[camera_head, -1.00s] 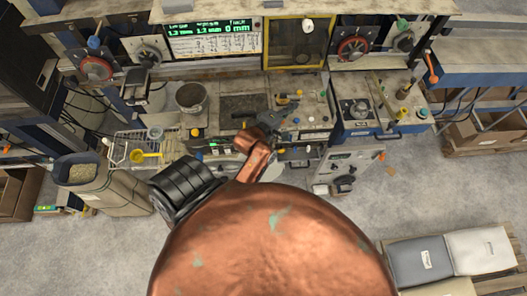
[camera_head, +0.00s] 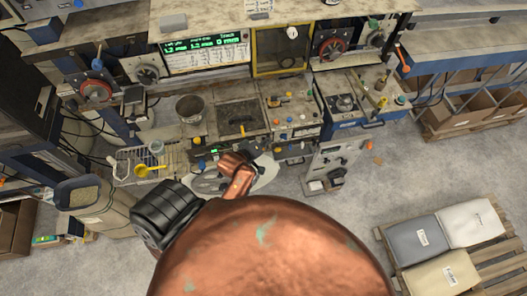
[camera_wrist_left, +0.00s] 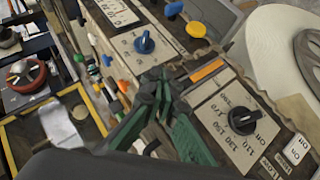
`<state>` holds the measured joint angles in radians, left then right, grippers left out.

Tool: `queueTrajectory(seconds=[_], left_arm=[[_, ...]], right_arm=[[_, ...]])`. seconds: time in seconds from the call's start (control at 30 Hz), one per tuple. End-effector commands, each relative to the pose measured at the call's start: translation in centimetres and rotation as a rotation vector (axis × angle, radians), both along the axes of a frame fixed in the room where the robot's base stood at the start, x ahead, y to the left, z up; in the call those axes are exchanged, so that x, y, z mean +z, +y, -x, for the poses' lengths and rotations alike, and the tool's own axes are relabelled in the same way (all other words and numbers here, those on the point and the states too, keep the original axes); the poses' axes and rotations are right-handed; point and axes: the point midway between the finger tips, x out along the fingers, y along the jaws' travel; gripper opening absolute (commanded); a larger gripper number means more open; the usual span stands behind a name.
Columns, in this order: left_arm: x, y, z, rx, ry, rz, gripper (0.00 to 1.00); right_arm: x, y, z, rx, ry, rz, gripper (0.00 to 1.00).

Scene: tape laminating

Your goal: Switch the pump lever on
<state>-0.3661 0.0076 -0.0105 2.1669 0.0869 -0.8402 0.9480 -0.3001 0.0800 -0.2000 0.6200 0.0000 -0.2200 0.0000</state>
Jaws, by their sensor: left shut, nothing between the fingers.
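My left gripper (camera_head: 256,172) is at the front of the workbench, small and partly hidden by my copper arm in the head view. In the left wrist view its dark green fingers (camera_wrist_left: 162,95) are shut and empty, above a panel with knobs. A black rotary knob (camera_wrist_left: 243,120) on a white temperature dial is right of the fingers, with ON and OFF labels beside it. A blue knob (camera_wrist_left: 144,45) is above the fingers. I cannot tell which control is the pump lever. An orange-handled lever (camera_head: 403,60) stands at the bench's right end. My right gripper is not visible.
A pale reel (camera_head: 208,184) is close to my left gripper; it also shows in the left wrist view (camera_wrist_left: 272,40). A wire basket (camera_head: 135,166) and a metal pot (camera_head: 190,107) are to the left. A pallet with sacks (camera_head: 490,262) lies lower right; the floor before it is clear.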

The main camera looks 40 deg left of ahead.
Motion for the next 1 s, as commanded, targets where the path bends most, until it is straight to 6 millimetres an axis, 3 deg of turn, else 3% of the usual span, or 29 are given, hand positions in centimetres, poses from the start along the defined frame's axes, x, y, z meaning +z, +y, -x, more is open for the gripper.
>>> queueTrajectory(seconds=[0.1,0.33,1.0], left_arm=[[-2.2,-0.2,0.1,-0.019,0.023,-0.020,0.00],[-4.5,-0.3,0.2,-0.037,0.046,-0.041,0.00],[-4.9,-0.2,0.4,-0.037,0.051,-0.046,0.00]], right_arm=[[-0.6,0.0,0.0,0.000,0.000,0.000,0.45],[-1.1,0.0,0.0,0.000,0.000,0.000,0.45],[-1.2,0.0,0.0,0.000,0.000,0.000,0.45]])
